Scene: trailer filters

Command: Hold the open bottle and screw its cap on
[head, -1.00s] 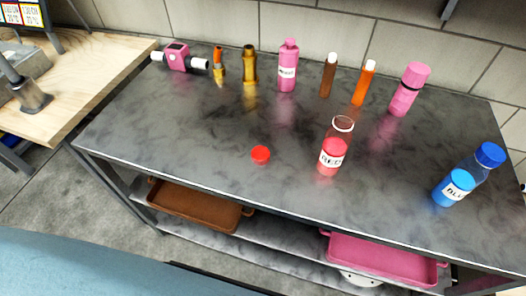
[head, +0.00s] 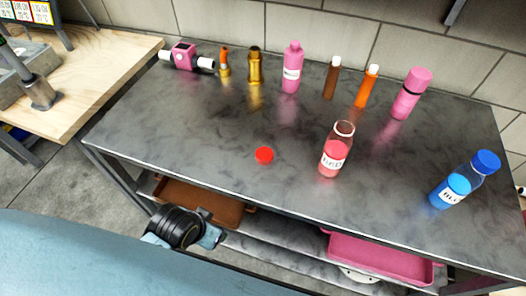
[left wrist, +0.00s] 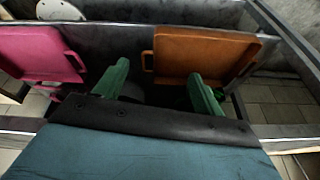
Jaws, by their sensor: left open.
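The open bottle (head: 335,150), clear with red contents and a white label, stands upright and uncapped near the front middle of the dark table. Its red cap (head: 264,155) lies on the table to the left of it, apart from it. Part of my left arm shows at the lower left of the head view, in front of the table's lower shelf, but its fingers are not clear there. In the left wrist view my left gripper (left wrist: 155,90) has two green fingers wide apart with nothing between them. My right gripper is not in view.
A blue-capped bottle (head: 467,180) stands at the right. Several pink, gold, brown and orange containers line the table's back. An orange-brown tray (head: 205,203) and a pink tray (head: 380,258) sit on the lower shelf. The table's front left is clear.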

